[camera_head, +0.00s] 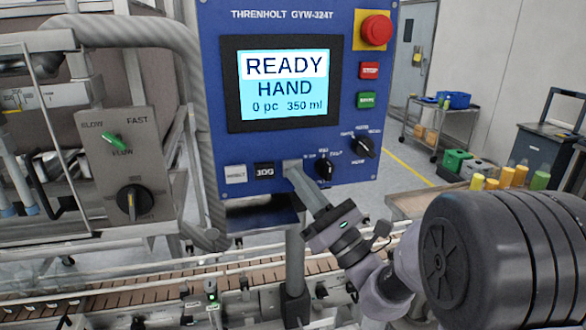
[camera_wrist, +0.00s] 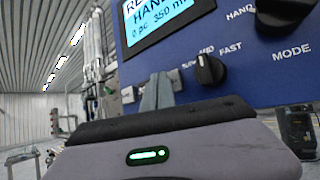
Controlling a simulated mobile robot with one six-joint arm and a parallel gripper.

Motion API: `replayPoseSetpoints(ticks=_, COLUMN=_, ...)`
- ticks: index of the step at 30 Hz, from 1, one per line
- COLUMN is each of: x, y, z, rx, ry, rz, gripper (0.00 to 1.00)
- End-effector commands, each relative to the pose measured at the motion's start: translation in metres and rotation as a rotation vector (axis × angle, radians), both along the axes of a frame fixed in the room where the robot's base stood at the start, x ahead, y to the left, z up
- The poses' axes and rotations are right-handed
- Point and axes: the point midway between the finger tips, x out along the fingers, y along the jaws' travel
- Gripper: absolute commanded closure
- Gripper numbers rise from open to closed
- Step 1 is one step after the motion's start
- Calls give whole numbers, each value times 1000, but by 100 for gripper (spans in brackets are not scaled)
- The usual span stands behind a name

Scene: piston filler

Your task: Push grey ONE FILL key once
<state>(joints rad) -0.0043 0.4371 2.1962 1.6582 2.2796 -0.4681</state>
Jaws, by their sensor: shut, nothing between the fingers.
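The grey ONE FILL key (camera_head: 291,163) sits in the lower row of the blue panel (camera_head: 220,120), right of the black JOG key (camera_head: 264,170). Only its upper part shows in the head view; the fingers cover the rest and its label is not readable. My gripper (camera_head: 294,174) is shut and empty, with its tips right at the key's face. I cannot tell whether they touch it. The screen (camera_head: 283,84) reads READY, HAND, 0 pc, 350 ml.
A white key (camera_head: 236,174) is at the row's left end. Close right of my fingers is a black speed knob (camera_head: 325,169), then a mode knob (camera_head: 363,146). A red emergency stop (camera_head: 376,29) is at top right. A conveyor (camera_head: 150,298) runs below the panel.

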Motion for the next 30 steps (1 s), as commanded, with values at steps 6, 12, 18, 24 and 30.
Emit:
replayPoseSetpoints(ticks=6, x=2, y=1, z=0, rx=0, ry=0, rz=0, gripper=100)
replayPoseSetpoints(ticks=12, x=5, y=1, z=1, rx=0, ry=-1, rz=1, gripper=100)
replayPoseSetpoints(ticks=18, x=5, y=2, z=0, rx=0, ry=-1, rz=-1, gripper=100)
replayPoseSetpoints(ticks=24, x=3, y=1, z=0, rx=-1, ry=-1, rz=-1, gripper=100)
replayPoseSetpoints(ticks=30, x=-7, y=-2, z=-2, rx=0, ry=0, rz=-1, gripper=100)
